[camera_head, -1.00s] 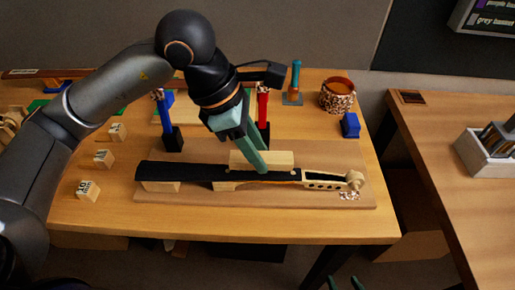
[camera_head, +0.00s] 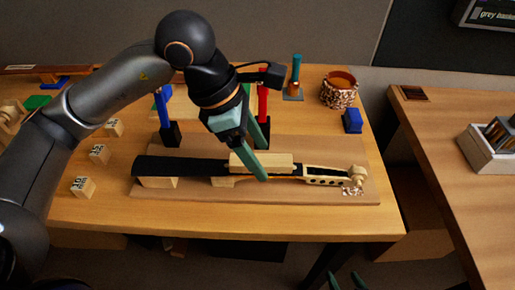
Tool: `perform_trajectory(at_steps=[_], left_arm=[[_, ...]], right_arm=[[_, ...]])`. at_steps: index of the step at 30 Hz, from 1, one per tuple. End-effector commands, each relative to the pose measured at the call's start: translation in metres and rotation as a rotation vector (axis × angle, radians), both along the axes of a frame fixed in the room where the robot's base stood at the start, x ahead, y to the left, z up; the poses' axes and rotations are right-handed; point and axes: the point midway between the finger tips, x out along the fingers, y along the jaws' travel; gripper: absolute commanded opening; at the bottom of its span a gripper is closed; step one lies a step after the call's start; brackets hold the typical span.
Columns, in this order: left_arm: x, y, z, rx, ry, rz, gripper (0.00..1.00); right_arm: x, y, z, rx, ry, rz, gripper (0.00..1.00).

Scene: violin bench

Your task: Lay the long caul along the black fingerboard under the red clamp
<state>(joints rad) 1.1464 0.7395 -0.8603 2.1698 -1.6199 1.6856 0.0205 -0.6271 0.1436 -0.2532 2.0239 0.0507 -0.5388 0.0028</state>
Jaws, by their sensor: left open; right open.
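The long caul (camera_head: 280,162), a pale wood bar, appears to lie lengthwise along the black fingerboard (camera_head: 190,167), near its right end. My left gripper (camera_head: 263,163) comes down from above and is open, with one finger in front of the caul and the other behind it. The red clamp (camera_head: 263,103) stands upright just behind the gripper, partly hidden by it. The violin neck with its scroll (camera_head: 355,174) extends to the right of the fingerboard. My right gripper (camera_head: 346,282) shows only its fingertips at the bottom edge, apart and empty.
A blue clamp (camera_head: 164,112) stands behind the fingerboard's left part. Numbered wood blocks (camera_head: 99,154) sit at the left. A blue block (camera_head: 352,121), a patterned cup (camera_head: 339,92) and a teal-handled tool (camera_head: 295,72) stand at the back right. A second table (camera_head: 440,150) is at the right.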

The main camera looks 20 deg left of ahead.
Motion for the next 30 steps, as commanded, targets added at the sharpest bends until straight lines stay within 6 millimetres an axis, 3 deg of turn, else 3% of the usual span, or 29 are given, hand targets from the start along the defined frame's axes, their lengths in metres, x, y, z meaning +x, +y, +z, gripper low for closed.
perform_trajectory(at_steps=[10,24,30], left_arm=[[0.0,0.004,0.01,-0.001,-0.003,0.002,0.71],[-0.011,0.038,0.097,-0.001,-0.004,0.002,0.71],[-0.013,0.046,0.114,0.0,-0.001,0.0,0.71]], right_arm=[[-0.006,-0.001,-0.004,-0.003,0.015,0.0,0.66],[-0.006,0.0,0.004,-0.001,0.015,0.0,0.66],[0.001,0.0,0.009,0.001,-0.002,0.0,0.66]])
